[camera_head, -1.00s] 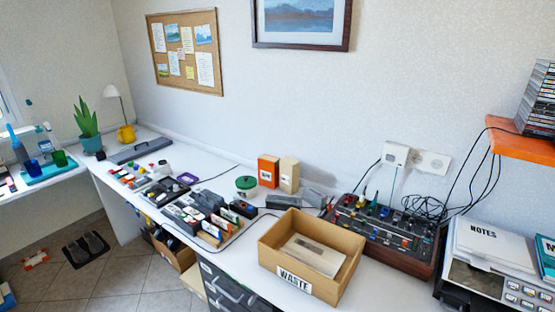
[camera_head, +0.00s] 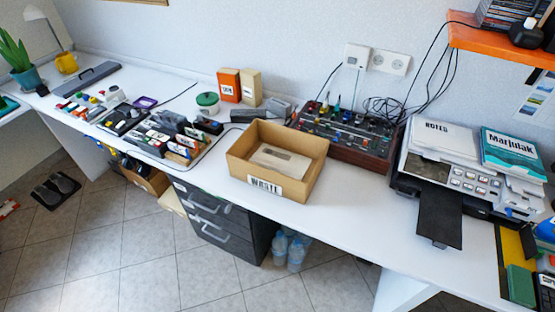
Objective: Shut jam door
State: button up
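A white and dark printer (camera_head: 455,181) stands on the right part of the desk, with several buttons on its front. A flat black flap or tray (camera_head: 440,215) sticks out from the printer's front and slopes down over the desk. I cannot tell whether this is the jam door; no label for one can be read. A sheet marked NOTES (camera_head: 440,138) and a teal Marjulak booklet (camera_head: 514,153) lie on top of the printer. My gripper is not in view.
A WASTE box (camera_head: 238,169) stands on the desk, left of the printer. A mixer-like board with knobs (camera_head: 345,155) and loose cables are behind it. An orange shelf (camera_head: 500,42) hangs above the printer. Clear desk (camera_head: 345,215) and tiled floor (camera_head: 200,275) lie in front.

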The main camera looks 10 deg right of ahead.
aim_at(529, 246)
jog(key=l+z, duration=0.1)
jog(key=z, duration=1.9)
jog(key=i+l+z, duration=0.1)
jog(key=l+z, duration=0.25)
jog(key=l, duration=0.2)
jog(key=j, duration=0.5)
